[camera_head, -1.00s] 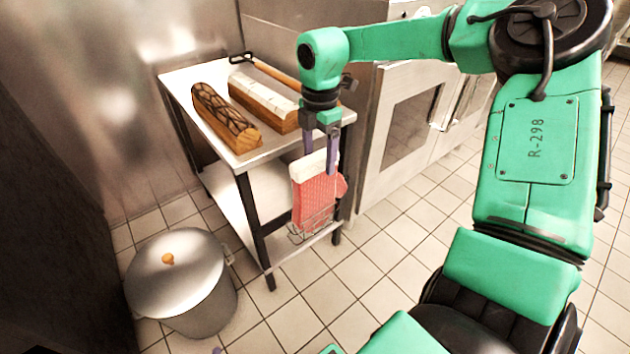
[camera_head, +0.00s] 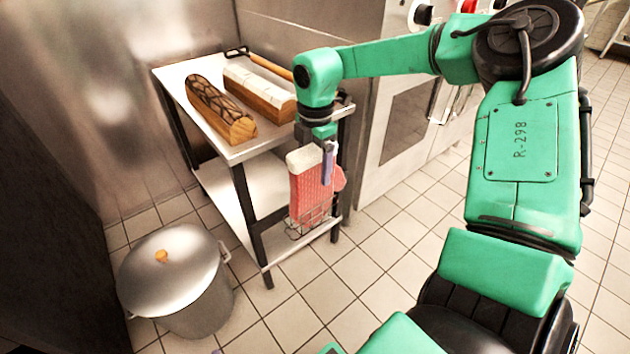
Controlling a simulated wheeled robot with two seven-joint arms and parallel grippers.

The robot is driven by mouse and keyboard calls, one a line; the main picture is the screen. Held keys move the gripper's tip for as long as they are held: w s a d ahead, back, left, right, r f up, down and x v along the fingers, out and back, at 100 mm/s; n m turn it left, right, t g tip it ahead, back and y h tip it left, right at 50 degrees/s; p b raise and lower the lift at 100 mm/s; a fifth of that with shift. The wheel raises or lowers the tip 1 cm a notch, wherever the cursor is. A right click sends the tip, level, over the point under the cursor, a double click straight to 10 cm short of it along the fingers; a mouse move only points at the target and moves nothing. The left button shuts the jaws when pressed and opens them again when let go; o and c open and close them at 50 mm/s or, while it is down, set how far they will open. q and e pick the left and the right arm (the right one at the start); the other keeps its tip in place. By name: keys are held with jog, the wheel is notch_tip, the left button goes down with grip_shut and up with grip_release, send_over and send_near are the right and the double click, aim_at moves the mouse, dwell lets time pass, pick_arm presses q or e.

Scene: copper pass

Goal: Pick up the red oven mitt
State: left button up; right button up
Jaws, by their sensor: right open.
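The red oven mitt (camera_head: 308,194) has a pale cuff. It hangs upright, cuff up, in a wire holder (camera_head: 306,224) at the near right end of the steel table. My right gripper (camera_head: 326,163) is open and points down at the cuff. One purple finger shows just right of the cuff; the other finger is hidden, and I cannot tell whether either touches the mitt. My left gripper is not in view.
The steel table (camera_head: 178,83) carries a dark-patterned wooden block (camera_head: 219,109), a pale-topped block (camera_head: 258,92) and a long-handled tool (camera_head: 270,66). A lidded pot (camera_head: 178,281) stands on the floor at left. Ovens (camera_head: 408,122) stand behind at right. The tiled floor is clear in front.

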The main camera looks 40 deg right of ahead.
grip_shut()
jog(key=shift+r, duration=0.1)
dwell(0.3)
